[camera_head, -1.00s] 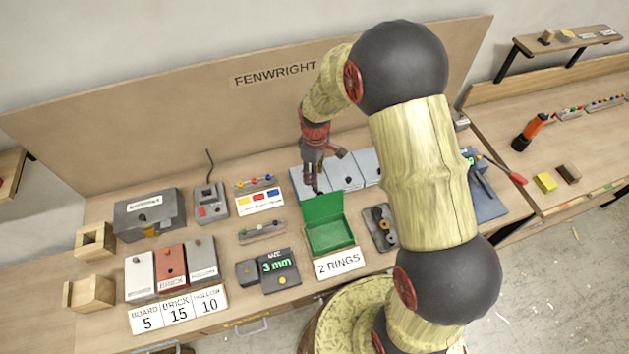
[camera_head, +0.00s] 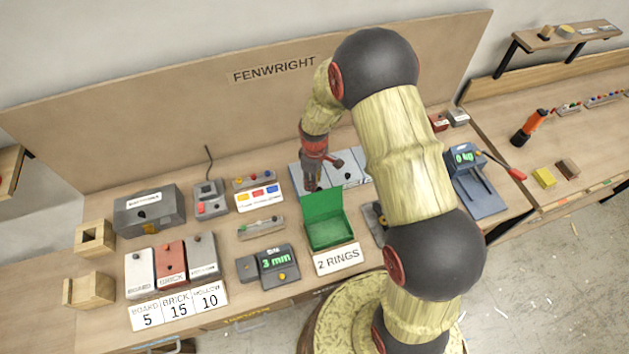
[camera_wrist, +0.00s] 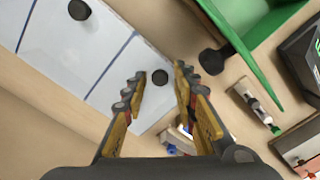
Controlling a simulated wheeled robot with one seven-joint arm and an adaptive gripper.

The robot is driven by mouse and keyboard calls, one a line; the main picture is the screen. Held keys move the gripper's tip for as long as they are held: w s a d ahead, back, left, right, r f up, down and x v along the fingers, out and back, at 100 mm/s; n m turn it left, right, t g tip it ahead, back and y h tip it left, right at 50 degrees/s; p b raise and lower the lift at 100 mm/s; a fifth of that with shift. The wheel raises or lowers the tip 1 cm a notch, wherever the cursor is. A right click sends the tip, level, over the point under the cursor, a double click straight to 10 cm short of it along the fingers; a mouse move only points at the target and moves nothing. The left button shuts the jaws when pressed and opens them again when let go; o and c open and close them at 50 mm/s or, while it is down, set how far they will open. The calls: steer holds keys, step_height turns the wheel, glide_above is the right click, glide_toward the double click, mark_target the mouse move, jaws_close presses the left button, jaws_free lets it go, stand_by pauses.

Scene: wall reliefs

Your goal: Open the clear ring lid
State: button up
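A row of pale grey-white lids (camera_head: 296,179) with dark knobs lies at the back of the bench, under the wall board. In the wrist view the lids (camera_wrist: 95,72) are split by blue lines. I cannot read which one is the clear ring lid. One dark knob (camera_wrist: 160,77) on the end lid appears between my fingertips. My gripper (camera_wrist: 160,73) is open and empty, with a finger to each side of that knob in the picture. Contact or height above it cannot be told. In the head view my gripper (camera_head: 322,175) hangs over the left end of the row.
An open green box (camera_head: 328,234) stands in front of the lids, its raised lid close to my gripper. A "2 RINGS" card (camera_head: 337,259) lies before it. A grey box (camera_head: 149,210), a 3 mm gauge (camera_head: 275,265) and small trays crowd the left.

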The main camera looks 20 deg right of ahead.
steer(key=c, duration=0.6)
jaws_close()
